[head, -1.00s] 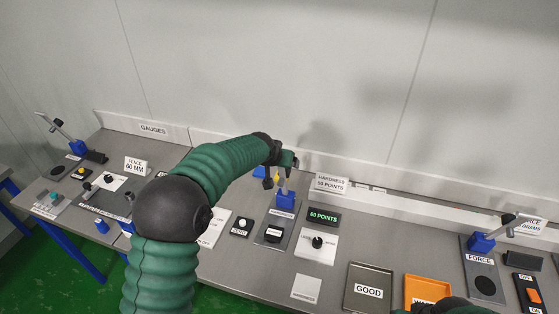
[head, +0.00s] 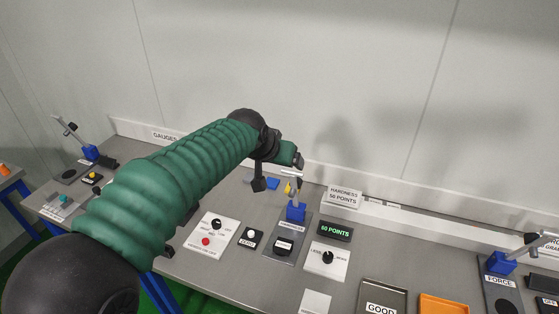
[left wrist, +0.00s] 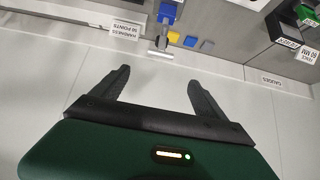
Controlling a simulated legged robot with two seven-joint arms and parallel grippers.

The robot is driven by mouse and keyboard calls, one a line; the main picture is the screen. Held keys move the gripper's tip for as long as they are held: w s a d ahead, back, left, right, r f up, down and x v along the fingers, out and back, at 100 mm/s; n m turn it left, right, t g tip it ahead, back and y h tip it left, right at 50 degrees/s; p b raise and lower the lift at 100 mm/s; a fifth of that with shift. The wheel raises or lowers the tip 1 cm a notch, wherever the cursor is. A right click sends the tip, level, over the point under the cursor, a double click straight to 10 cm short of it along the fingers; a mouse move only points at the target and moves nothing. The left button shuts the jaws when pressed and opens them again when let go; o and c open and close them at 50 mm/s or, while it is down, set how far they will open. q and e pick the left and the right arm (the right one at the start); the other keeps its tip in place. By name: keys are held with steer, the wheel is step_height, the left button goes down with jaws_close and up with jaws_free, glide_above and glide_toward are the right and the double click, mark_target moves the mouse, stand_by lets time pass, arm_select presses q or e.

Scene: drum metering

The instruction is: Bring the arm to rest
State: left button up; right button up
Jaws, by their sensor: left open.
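My left arm reaches from the lower left over the bench in the head view, with its green hand (head: 285,153) above the back of the bench near the hardness stand (head: 296,211). In the left wrist view my left gripper (left wrist: 158,76) is open, its two dark fingers apart with nothing between them. That view is turned over, with the wall behind the fingers and the bench at the top. My right gripper is not in view.
The bench holds a knob panel (head: 327,258), a 60 POINTS display (head: 335,231), a GOOD tray (head: 382,297), an orange tray (head: 444,304) and a FORCE stand (head: 500,262). A HARDNESS sign (head: 343,195) stands at the back. The wall rises close behind.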

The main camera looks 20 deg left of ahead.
arm_select(q)
steer(key=s+f+g, duration=0.5)
steer(key=s+f, duration=1.9)
steer(key=s, duration=0.3)
steer(key=shift+a+f+g, duration=0.15)
steer(key=shift+f+g, duration=0.2)
steer(key=shift+g, duration=0.05)
